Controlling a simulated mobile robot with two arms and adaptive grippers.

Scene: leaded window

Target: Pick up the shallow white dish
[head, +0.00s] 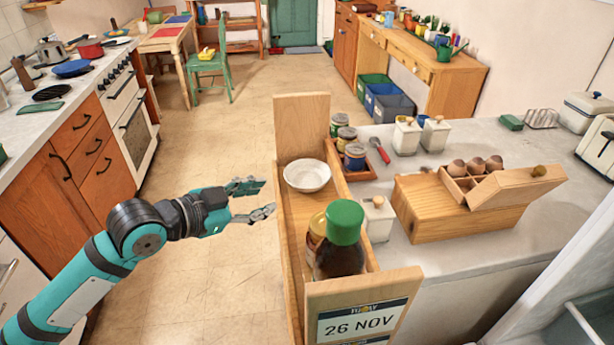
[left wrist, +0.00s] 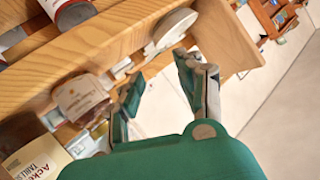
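The shallow white dish (head: 307,176) sits upright in the far part of a long wooden rack (head: 296,225) on the counter's left edge. It also shows near the top of the left wrist view (left wrist: 176,28), beyond my fingertips. My left gripper (head: 260,199) is open and empty, to the left of the dish and apart from it, outside the rack's side. Its two fingers show spread in the left wrist view (left wrist: 160,84). My right gripper is in neither view.
A dark bottle with a green cap (head: 343,222) and a jar stand in the rack's near part. Several small jars (head: 355,155), a white canister (head: 378,217) and a wooden egg box (head: 440,210) are right of it. Floor left of the rack is clear.

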